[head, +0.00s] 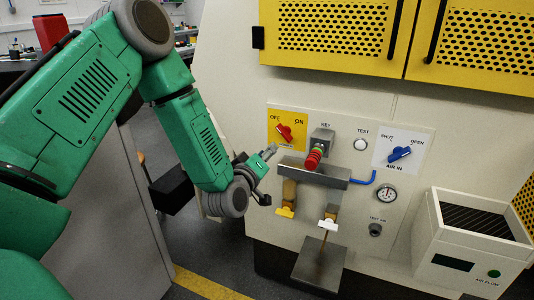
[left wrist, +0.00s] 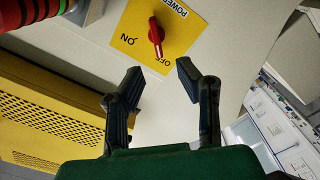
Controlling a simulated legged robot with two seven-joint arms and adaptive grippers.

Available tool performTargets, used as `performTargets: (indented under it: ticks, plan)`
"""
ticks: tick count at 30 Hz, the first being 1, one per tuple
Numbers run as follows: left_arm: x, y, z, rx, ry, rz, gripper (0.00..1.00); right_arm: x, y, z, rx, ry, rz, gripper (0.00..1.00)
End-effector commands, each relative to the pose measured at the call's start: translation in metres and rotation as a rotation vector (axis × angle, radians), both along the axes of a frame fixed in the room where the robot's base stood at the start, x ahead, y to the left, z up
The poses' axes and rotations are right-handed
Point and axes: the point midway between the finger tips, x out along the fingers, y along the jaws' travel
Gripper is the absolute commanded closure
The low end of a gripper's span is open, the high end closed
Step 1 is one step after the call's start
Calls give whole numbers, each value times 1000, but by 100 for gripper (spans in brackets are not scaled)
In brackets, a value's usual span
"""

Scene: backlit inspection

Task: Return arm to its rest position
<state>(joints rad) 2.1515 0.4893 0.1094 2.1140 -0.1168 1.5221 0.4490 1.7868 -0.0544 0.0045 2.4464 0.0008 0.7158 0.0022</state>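My left arm (head: 205,143) is green with grey joints and reaches in from the left of the head view. That switch also shows in the head view (head: 285,132), above the gripper. My right gripper is in neither view.
A white AIR FLOW box (head: 458,262) stands at right. Yellow perforated doors (head: 400,65) are above. Dark floor lies below left.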

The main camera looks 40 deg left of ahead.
Motion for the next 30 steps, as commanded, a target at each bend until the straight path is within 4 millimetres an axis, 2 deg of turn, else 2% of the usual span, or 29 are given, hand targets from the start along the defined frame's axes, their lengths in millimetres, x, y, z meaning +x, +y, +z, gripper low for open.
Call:
performTargets:
  ticks: [14,17,20,23,24,26,27,29,30]
  plan:
    - [0,0,0,1,2,0,70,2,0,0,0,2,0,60]
    - [-3,-7,-10,11,38,-17,70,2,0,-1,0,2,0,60]
    - [-15,-26,-42,49,154,-71,70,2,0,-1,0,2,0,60]
    - [-42,-56,-94,116,348,-165,70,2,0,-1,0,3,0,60]
    - [-59,-68,-118,149,441,-210,70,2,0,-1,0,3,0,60]
    - [-88,-85,-151,198,579,-280,70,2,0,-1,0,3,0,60]
    - [-109,-95,-171,230,669,-328,70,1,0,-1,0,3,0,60]
    - [-144,-107,-200,278,803,-402,70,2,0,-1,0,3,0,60]
    - [-169,-113,-216,311,891,-451,70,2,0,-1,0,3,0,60]
